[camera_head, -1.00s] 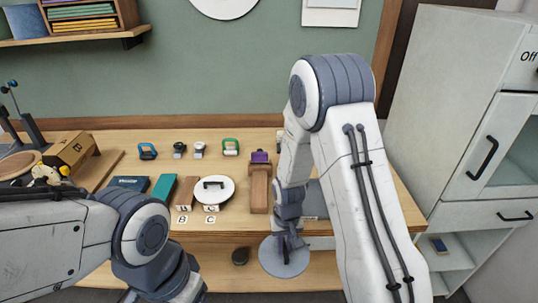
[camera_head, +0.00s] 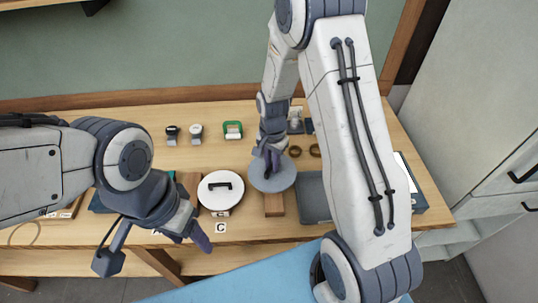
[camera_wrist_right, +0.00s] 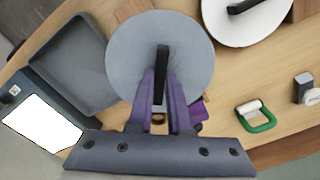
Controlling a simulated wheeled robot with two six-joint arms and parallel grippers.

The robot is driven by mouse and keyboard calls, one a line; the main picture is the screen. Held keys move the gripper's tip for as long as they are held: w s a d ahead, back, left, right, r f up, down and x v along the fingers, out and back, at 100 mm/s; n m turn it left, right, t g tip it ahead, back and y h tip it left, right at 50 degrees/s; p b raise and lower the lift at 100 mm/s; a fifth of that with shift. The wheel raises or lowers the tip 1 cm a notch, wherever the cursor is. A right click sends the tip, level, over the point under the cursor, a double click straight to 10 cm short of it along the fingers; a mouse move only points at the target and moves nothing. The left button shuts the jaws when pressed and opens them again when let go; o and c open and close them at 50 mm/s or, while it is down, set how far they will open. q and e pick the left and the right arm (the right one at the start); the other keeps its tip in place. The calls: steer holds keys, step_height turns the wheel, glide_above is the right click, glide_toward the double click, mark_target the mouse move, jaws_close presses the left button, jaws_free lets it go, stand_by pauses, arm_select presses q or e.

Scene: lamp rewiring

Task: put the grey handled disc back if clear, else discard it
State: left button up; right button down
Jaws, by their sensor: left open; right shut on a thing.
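The grey disc (camera_head: 284,181) has a dark bar handle, and my right gripper (camera_head: 270,165) is shut on that handle. In the right wrist view the grey disc (camera_wrist_right: 188,55) appears flat, its handle between my purple fingers (camera_wrist_right: 162,85). The disc is over or on a wooden block (camera_head: 274,208); I cannot tell whether they touch. Its underside is hidden. My left gripper (camera_head: 196,238) is open and empty near the table's front edge, left of label C.
A white disc with a black handle (camera_head: 211,198) sits left of the grey disc, behind label C (camera_head: 220,228). A grey tray (camera_head: 313,200) lies to the right. Several small items, including a green-framed one (camera_head: 233,131), stand behind. A blue surface (camera_head: 230,284) is in front.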

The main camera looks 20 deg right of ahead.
mark_target(272, 176)
steer(key=shift+d+f+b, duration=0.15)
steer(key=shift+f+b, duration=1.7)
steer(key=shift+f, duration=0.4)
steer(key=shift+f+b, duration=0.55)
steer(key=shift+f, duration=0.35)
steer(key=shift+s+r, duration=0.1)
steer(key=shift+s, duration=0.05)
steer(key=shift+f, duration=0.35)
steer(key=shift+c, duration=1.4)
jaws_free()
